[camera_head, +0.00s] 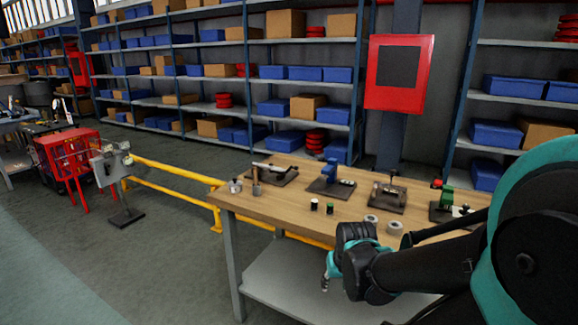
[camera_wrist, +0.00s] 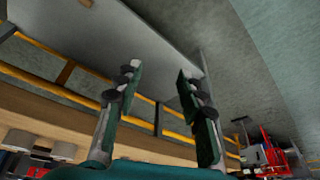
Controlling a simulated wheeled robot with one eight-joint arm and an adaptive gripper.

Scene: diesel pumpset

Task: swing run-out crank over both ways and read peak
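On the wooden workbench (camera_head: 290,212) stand several small fixtures on dark plates. One carries a pale metal bar (camera_head: 268,167), one a blue block (camera_head: 328,175), one a small upright device (camera_head: 388,186) and one, at right, a green block (camera_head: 446,197). I cannot tell which is the run-out crank, and no dial reading is legible. My gripper (camera_head: 327,278) hangs low at the bench's front edge, apart from the fixtures. In the wrist view my gripper (camera_wrist: 158,75) has its two fingers spread with nothing between them.
Two pale rings (camera_head: 371,221) and two small dark cylinders (camera_head: 330,208) sit near the bench's front edge. A grey lower shelf (camera_head: 275,280) lies under the bench. A yellow rail (camera_head: 165,172) runs behind. Open floor lies left, with a red stand (camera_head: 75,160).

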